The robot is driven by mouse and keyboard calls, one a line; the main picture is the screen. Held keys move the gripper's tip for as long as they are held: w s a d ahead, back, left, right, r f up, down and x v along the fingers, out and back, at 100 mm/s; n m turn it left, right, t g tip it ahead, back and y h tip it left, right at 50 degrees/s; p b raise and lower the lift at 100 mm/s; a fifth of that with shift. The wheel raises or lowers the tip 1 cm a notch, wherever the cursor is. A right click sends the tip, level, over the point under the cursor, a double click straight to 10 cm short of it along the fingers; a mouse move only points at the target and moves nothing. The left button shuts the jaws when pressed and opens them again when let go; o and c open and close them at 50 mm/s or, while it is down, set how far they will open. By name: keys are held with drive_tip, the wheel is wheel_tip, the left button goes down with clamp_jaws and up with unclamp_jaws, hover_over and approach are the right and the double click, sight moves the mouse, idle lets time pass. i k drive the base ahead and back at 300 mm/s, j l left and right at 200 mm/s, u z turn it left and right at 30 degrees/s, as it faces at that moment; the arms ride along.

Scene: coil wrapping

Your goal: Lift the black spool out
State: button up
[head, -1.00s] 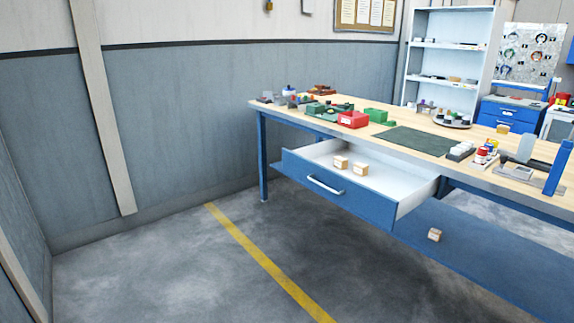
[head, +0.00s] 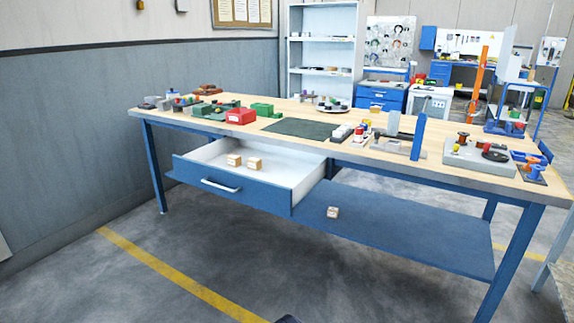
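I cannot make out a black spool for certain at this distance. A flat black round thing (head: 495,154) lies at the right end of the workbench, on or beside a light grey plate (head: 462,160) that bears a reddish-brown spool-like thing (head: 463,139). The blue drawer (head: 235,197) under the bench top is pulled open. Two small wooden-looking blocks (head: 234,160) sit inside it, and no spool shows there. My gripper is not in view.
The long workbench (head: 390,172) has a lower blue shelf (head: 400,230) with one small block (head: 333,212). A green mat (head: 300,128), a red box (head: 240,116) and several small parts are on top. The open drawer juts out in front. The floor before the bench is clear.

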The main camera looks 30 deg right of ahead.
sight(463, 135)
drive_tip(key=z, duration=2.05)
